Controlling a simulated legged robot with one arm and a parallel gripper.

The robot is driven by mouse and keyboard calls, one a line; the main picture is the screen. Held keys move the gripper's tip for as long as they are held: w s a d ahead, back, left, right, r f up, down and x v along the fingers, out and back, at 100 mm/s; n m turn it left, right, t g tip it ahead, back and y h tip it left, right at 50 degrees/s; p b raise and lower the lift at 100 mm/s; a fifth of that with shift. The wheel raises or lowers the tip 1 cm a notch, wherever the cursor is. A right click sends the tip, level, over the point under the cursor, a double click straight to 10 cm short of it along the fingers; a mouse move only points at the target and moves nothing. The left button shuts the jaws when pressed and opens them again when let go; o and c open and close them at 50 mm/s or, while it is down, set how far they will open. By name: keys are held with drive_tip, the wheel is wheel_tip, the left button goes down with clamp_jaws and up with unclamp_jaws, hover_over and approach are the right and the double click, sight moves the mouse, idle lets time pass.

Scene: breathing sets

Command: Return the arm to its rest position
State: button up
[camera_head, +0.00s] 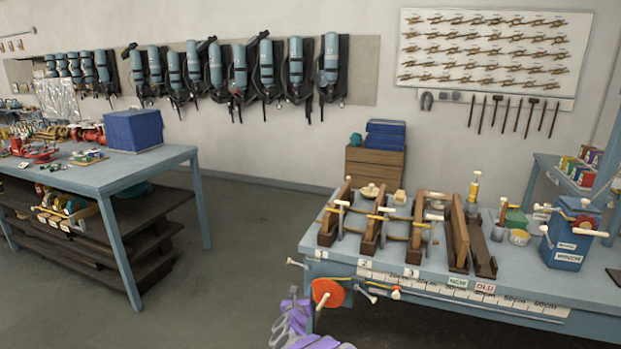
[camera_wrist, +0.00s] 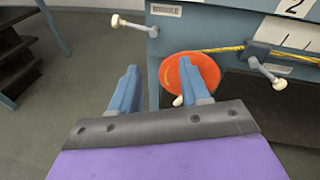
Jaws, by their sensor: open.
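My gripper (camera_wrist: 167,64) shows in the wrist view as two blue fingers spread apart with nothing between them. Its dark mount and purple body fill the bottom of that view. An orange-red disc (camera_wrist: 182,84) hangs at the front of the blue workbench, just beyond the fingers and partly behind the right one. In the head view, my purple arm (camera_head: 292,324) is at the bottom centre, low in front of the bench's left corner. The fingers cannot be made out clearly there. The disc also shows in the head view (camera_head: 327,293), near the arm.
The blue workbench (camera_head: 420,280) on the right carries wooden racks and tools, with pegs (camera_wrist: 130,24) and a yellow rope (camera_wrist: 228,48) along its front. Another blue table (camera_head: 140,172) stands left. Open grey floor (camera_head: 235,250) lies between them. Breathing sets hang on the wall.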

drive_tip(key=d+r+n+g+y, duration=0.25)
drive_tip(key=d+r+n, duration=0.35)
drive_tip(key=r+n, duration=0.7)
drive_tip(key=s+d+r+n+g, duration=0.2)
drive_tip(key=s+d+r+n, duration=0.25)
drive_tip(key=s, duration=0.35)
drive_tip(key=s+d+r+n+g, duration=0.3)
drive_tip(key=s+d+r+n, duration=0.15)
drive_tip(key=s, duration=0.45)
drive_tip(key=s+d+r+n+g, duration=0.1)
drive_tip(key=s+n+g, duration=0.4)
drive_tip(key=s, duration=2.1)
drive_tip(key=s+r+n+g, duration=0.1)
drive_tip(key=s+n+g, duration=0.4)
drive_tip(key=s, duration=2.1)
drive_tip(key=n, duration=0.3)
drive_tip(key=shift+d, duration=0.4)
